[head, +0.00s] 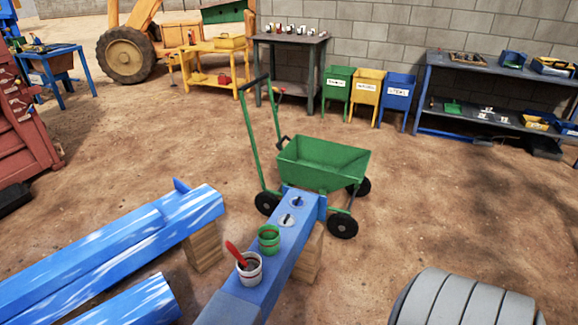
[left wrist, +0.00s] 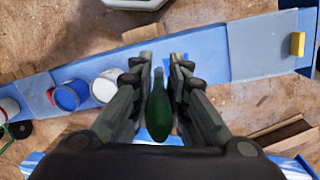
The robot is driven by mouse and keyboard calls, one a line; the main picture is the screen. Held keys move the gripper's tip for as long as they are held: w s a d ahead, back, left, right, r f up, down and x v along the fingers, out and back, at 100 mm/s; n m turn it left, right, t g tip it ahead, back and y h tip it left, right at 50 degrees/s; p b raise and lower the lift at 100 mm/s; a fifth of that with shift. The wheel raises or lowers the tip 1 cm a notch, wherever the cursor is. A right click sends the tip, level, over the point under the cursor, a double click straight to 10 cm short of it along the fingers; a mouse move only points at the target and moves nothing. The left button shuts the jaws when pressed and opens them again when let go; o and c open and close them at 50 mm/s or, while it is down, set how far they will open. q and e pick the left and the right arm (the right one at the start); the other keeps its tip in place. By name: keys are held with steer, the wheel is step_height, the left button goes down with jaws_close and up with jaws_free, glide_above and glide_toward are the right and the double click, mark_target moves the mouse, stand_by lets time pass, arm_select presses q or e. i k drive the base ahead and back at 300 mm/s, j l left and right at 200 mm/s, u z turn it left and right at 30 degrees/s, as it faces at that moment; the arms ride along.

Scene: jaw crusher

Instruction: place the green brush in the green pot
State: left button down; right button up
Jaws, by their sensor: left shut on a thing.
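The green pot (head: 268,240) stands upright on a blue beam (head: 306,232) in the head view. A white pot (head: 249,270) with a red-handled brush in it stands just in front of it. In the left wrist view my left gripper (left wrist: 161,62) is shut on the green brush (left wrist: 159,116). Its green handle shows between the fingers, pointing back toward the wrist; the far end is hard to make out. I cannot identify the green pot in the left wrist view. Neither gripper shows in the head view.
A green cart (head: 322,163) stands behind the beam's far end. More blue beams (head: 110,245) lie at left, and a grey ribbed cylinder (head: 465,300) at lower right. In the left wrist view a blue pot (left wrist: 70,96) and white pot (left wrist: 106,86) lie left of the gripper.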

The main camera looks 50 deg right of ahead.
mark_target(272, 253)
steer(key=i+l, duration=0.1)
steer(key=l, duration=0.4)
steer(key=i+l, duration=0.1)
steer(key=l, duration=0.35)
steer(key=i+l, duration=0.1)
steer(key=l, duration=0.85)
steer(key=i+l, duration=0.15)
steer(key=l, duration=0.35)
steer(key=i+u, duration=0.05)
